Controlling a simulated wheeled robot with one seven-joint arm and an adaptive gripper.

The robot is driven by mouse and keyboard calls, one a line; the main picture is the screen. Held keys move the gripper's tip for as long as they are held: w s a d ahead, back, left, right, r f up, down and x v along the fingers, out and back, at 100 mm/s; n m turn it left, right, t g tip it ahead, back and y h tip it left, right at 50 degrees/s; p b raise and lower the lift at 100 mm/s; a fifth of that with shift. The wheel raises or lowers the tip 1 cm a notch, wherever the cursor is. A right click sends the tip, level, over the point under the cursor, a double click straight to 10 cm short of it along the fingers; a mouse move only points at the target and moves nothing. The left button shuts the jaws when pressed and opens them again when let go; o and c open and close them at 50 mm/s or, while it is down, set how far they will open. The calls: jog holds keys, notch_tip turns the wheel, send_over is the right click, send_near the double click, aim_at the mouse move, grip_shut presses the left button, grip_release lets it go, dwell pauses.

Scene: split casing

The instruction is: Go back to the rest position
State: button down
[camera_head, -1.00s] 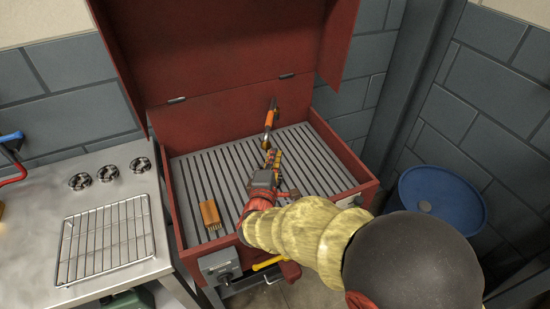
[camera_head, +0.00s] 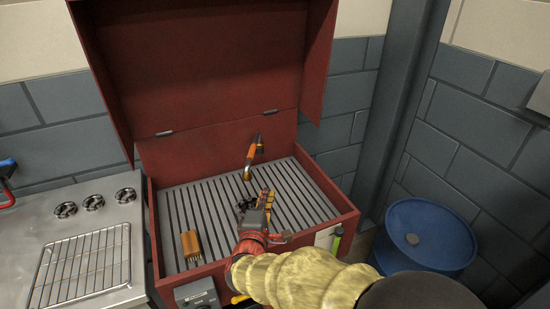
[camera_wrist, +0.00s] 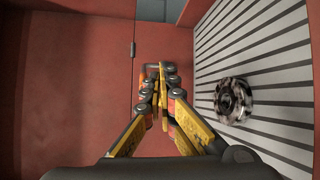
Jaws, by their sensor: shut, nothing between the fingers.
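My gripper (camera_head: 265,196) is over the slatted grey bed of the open red cabinet (camera_head: 182,208). In the wrist view its yellow and grey fingers (camera_wrist: 159,72) meet at the tips with nothing between them. A dark, worn, ring-like metal part (camera_wrist: 233,100) lies on the slats beside the fingers, apart from them. It seems to be the small dark shape (camera_head: 242,207) left of my gripper in the head view. My forearm hides the front right part of the cabinet.
An orange-handled nozzle (camera_head: 250,160) hangs at the cabinet's back wall. An orange-brown brush-like block (camera_head: 191,246) stands on the slats at left. A steel counter with a wire rack (camera_head: 80,268) is at left. A blue drum (camera_head: 425,238) stands at right. The lid is up.

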jog(key=s+d+f+g+h, duration=0.1)
jog(key=d+f, duration=0.1)
jog(key=d, duration=0.1)
jog(key=s+d+f+g+h, duration=0.1)
jog(key=s+d+f, duration=0.1)
jog(key=s+d+f+m+g+h, duration=0.1)
jog(key=d+f+g, duration=0.1)
jog(key=d, duration=0.1)
jog(key=shift+s+d+h, duration=0.3)
jog(key=shift+s+h, duration=0.05)
jog(key=shift+h, duration=0.05)
jog(key=s+d+r+m+g+p, duration=0.2)
jog(key=s+d+m+g, duration=0.65)
jog(key=s+d, duration=0.7)
jog(key=s+a+r+m+y+p, duration=0.1)
jog(key=s+r+m+y+p, duration=0.1)
jog(key=s+r+m+y, duration=0.65)
jog(key=s+d+r+m+t+h, duration=0.1)
jog(key=s+d+r+h, duration=0.1)
jog(key=d+r+h, duration=0.2)
notch_tip(320, 180, up, 2)
jog(key=shift+r+p, duration=0.2)
jog(key=shift+p, duration=0.15)
